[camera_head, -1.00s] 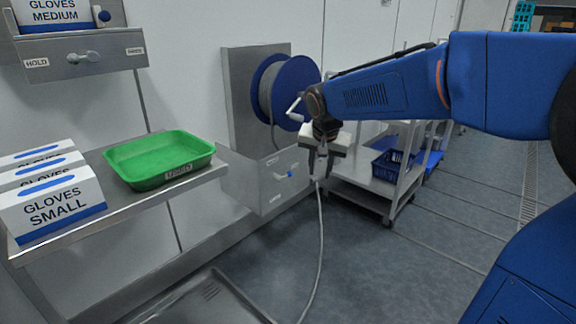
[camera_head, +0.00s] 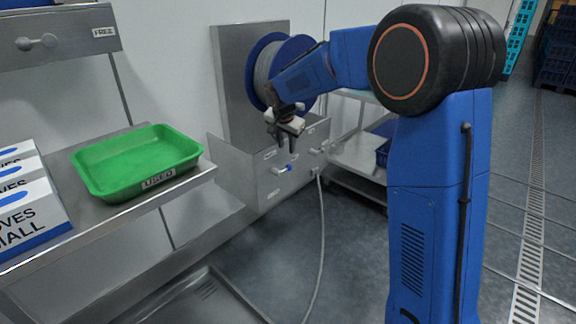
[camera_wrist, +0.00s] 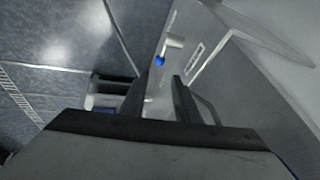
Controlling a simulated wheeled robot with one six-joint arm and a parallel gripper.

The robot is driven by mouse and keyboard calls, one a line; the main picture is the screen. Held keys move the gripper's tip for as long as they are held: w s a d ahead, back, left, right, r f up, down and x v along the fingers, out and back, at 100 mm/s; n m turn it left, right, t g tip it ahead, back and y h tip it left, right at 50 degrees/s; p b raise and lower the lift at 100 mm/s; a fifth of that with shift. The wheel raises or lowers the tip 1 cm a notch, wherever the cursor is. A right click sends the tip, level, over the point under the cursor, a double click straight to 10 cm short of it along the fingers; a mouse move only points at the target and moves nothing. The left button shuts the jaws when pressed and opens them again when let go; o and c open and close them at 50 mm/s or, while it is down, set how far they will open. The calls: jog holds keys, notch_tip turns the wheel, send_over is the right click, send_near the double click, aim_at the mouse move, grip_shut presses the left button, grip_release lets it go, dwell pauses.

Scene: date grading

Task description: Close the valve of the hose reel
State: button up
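The hose reel (camera_head: 308,42) has blue flanges and grey hose and hangs on a steel back plate. Below it, a steel box (camera_head: 262,185) carries the valve handle (camera_head: 285,168) with a blue tip. My gripper (camera_head: 285,150) points down just above the valve, its two fingers apart and empty. In the wrist view the blue tip (camera_wrist: 160,61) shows ahead of the open fingers, apart from them. The valve's pale stem (camera_wrist: 174,43) is beside a label there. My arm covers the reel's right part in the head view.
A second fitting (camera_head: 322,149) sits right of the valve, with the hose (camera_head: 322,230) hanging below it to the floor. A green tray (camera_head: 85,175) and glove boxes stand on the left shelf. A cart (camera_head: 355,155) stands behind my arm.

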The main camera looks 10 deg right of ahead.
aim_at(288, 166)
jog(key=x, duration=1.4)
grip_shut()
